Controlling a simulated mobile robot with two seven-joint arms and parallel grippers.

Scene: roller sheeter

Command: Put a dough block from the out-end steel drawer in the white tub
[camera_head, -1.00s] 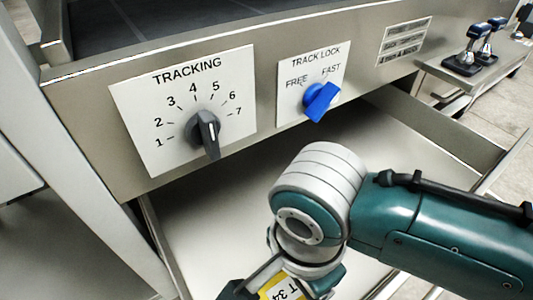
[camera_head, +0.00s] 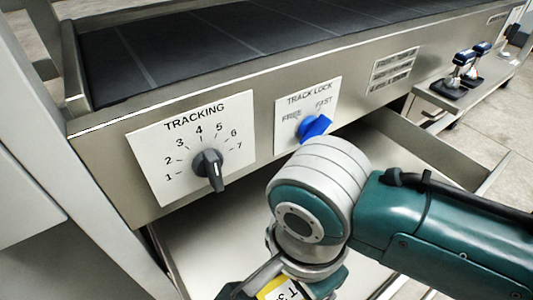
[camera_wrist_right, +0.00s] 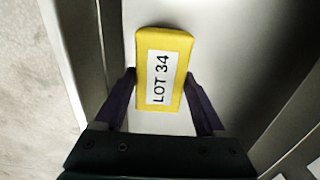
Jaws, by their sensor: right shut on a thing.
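A yellow dough block (camera_wrist_right: 148,45) with a white "LOT 34" label is between the fingers of my right gripper (camera_wrist_right: 160,76) in the right wrist view. The right gripper is shut on it. In the head view part of the yellow block (camera_head: 271,289) shows at the bottom edge, below my right wrist. The open steel drawer (camera_head: 205,238) lies beneath it, under the control panel. The drawer floor and wall also show in the right wrist view. How high the block is above the floor I cannot tell. I do not see the white tub or my left gripper.
The panel above the drawer carries a tracking dial (camera_head: 209,168) and a blue track lock knob (camera_head: 314,128), which my right arm partly overlaps. A dark belt (camera_head: 230,38) runs above. Floor is open at far right.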

